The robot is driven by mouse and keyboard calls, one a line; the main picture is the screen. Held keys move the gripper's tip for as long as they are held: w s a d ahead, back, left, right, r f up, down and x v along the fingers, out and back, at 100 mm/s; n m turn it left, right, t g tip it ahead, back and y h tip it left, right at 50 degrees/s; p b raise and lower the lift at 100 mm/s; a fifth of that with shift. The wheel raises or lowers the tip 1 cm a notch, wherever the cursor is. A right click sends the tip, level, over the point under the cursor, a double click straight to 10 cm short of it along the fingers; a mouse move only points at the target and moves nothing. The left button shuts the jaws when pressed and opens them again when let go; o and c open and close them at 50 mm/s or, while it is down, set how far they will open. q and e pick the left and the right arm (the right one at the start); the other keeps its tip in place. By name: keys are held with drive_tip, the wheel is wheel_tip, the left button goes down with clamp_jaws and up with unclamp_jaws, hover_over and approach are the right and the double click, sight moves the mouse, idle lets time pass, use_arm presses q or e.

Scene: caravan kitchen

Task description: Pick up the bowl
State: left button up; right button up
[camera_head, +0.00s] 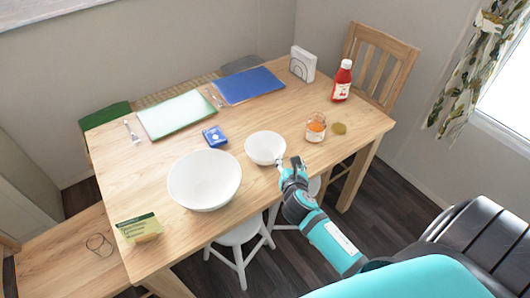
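A small white bowl (265,147) stands upright and empty on the wooden table (150,180), near its front edge. A larger white bowl (205,180) stands to its left, also empty. My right gripper (288,163) is at the small bowl's near right rim, with its arm reaching in from the lower right. The fingertips are very small here; I cannot tell whether they are closed on the rim or only beside it. My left gripper is not in view.
A jar (316,128), a round lid (339,128) and a red ketchup bottle (342,81) stand right of the small bowl. A blue box (214,136) lies behind the bowls. A green-yellow packet (138,228) is at front left. White stools (240,238) are below the front edge.

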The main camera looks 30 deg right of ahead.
sight(284, 150)
drive_tip(key=x, duration=0.3)
drive_tip(key=shift+w+d, duration=0.15)
drive_tip(key=shift+w+d+f, duration=0.2)
drive_tip(key=shift+w+f, duration=0.05)
drive_tip(key=shift+w, duration=0.2)
drive_tip(key=shift+w+f, duration=0.1)
drive_tip(key=shift+w, duration=0.15)
drive_tip(key=x, duration=0.3)
drive_tip(key=shift+w+a+f, duration=0.1)
drive_tip(key=shift+w+f, duration=0.05)
drive_tip(key=shift+w, duration=0.3)
drive_tip(key=shift+w+d+f, duration=0.2)
drive_tip(key=shift+w, duration=0.2)
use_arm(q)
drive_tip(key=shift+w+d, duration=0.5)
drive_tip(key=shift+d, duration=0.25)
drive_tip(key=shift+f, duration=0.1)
use_arm(e)
drive_tip(key=shift+s, duration=0.1)
clamp_jaws()
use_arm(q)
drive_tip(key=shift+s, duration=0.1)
